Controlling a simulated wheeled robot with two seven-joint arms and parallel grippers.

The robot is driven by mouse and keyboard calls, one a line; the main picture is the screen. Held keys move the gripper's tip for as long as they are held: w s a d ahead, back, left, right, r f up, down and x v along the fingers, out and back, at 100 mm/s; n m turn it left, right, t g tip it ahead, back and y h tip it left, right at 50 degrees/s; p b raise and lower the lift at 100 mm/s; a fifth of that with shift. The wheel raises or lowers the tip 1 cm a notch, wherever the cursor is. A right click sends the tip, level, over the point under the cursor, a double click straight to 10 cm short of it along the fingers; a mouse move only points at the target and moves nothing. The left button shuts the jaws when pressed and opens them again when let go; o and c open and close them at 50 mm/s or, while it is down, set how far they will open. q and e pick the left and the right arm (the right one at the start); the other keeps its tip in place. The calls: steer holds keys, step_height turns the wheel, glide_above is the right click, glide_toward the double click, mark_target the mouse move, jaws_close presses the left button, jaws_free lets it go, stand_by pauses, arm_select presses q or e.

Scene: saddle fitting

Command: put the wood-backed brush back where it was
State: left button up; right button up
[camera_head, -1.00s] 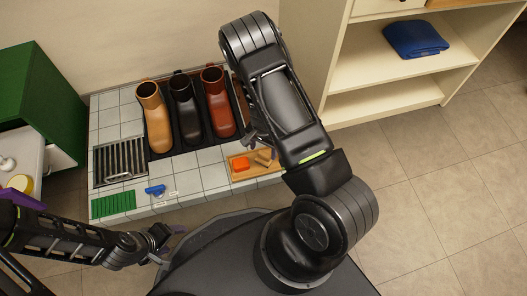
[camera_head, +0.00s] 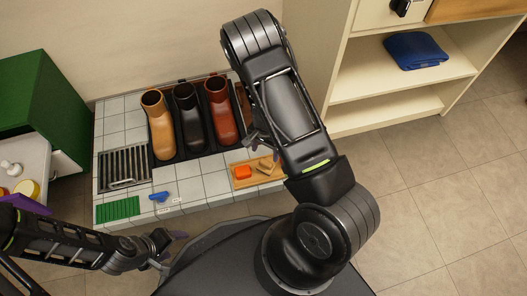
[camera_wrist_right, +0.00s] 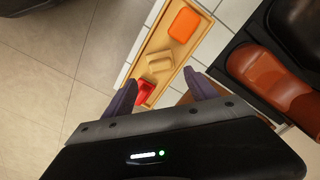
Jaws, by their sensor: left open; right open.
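A tan wooden piece, which looks like the wood-backed brush (camera_head: 265,168), lies in the shallow wooden tray (camera_head: 241,184) at the front right of the tiled bench. In the right wrist view the same tan piece (camera_wrist_right: 160,62) lies in the tray (camera_wrist_right: 152,42) between an orange block (camera_wrist_right: 184,24) and a red item (camera_wrist_right: 145,90). My right gripper (camera_wrist_right: 160,80) is open above the tray's near end, with nothing held; in the head view it (camera_head: 262,143) is partly hidden by my arm. My left gripper (camera_head: 172,248) is open and empty in front of the bench.
Three boots, tan (camera_head: 160,130), black (camera_head: 190,122) and brown (camera_head: 221,115), stand on a dark mat. A metal grate (camera_head: 124,168), green ribbed pad (camera_head: 118,209) and blue tool (camera_head: 159,197) lie on the left. A shelf unit with a blue cloth (camera_head: 414,50) stands right.

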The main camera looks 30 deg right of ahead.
steer(key=s+a+f+n, duration=0.2)
steer(key=s+a+n, duration=0.2)
steer(key=s+a, duration=0.3)
steer(key=s+a+r+n+y, duration=0.2)
steer(key=a+n, duration=0.1)
steer(key=a, duration=0.5)
steer(key=s+a+r+n+t+y, duration=0.1)
steer(key=s+a+r+n, duration=0.2)
steer(key=a, duration=0.4)
steer(key=shift+a+r+n+y, duration=0.15)
steer(key=shift+a+n+y, duration=0.15)
steer(key=shift+a+y, duration=0.1)
